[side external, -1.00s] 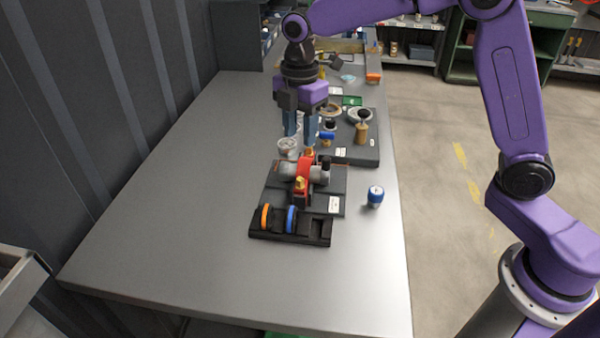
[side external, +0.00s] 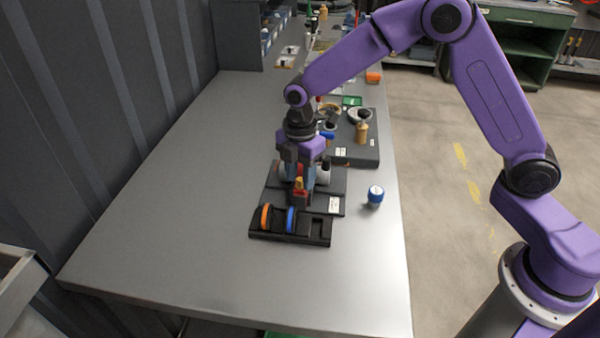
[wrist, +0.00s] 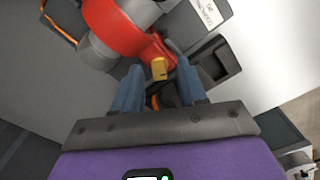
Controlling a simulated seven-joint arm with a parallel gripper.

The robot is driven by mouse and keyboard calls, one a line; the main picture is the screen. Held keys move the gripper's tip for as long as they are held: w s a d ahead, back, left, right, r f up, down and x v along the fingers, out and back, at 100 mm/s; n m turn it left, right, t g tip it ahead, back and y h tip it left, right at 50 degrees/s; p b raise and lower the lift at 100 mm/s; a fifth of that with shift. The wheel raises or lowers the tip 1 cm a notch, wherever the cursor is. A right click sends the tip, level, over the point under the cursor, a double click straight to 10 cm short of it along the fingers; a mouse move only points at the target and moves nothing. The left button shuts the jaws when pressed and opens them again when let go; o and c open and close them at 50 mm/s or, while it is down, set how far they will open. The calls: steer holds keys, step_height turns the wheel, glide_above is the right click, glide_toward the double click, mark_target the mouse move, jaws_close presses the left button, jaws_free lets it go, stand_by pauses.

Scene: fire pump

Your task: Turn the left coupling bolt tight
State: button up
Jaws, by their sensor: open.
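The red pump coupling (wrist: 115,28) fills the upper part of the wrist view, joined to a grey pipe body (wrist: 142,12). A brass-yellow bolt (wrist: 159,68) sticks out of its near side; it also shows in the side view (side external: 299,183). My gripper (wrist: 160,85) is open, its two blue fingers pointing at the coupling, one on each side of the bolt. I cannot tell whether either finger touches it. In the side view my gripper (side external: 301,180) is low over the pump and hides much of the red part.
A black rack in front of the pump holds an orange ring (side external: 265,216) and a blue ring (side external: 291,219). A blue-and-white capped jar (side external: 375,195) stands at the right. A dark board (side external: 358,154) with several parts lies behind. The table's front is clear.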

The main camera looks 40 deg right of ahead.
jaws_close()
steer(key=shift+m, duration=0.4)
steer(key=m, duration=0.4)
steer(key=shift+r+m, duration=0.1)
steer(key=shift+m, duration=0.2)
steer(key=m, duration=0.4)
steer(key=shift+m, duration=0.3)
steer(key=m, duration=1.2)
steer(key=shift+m, duration=0.4)
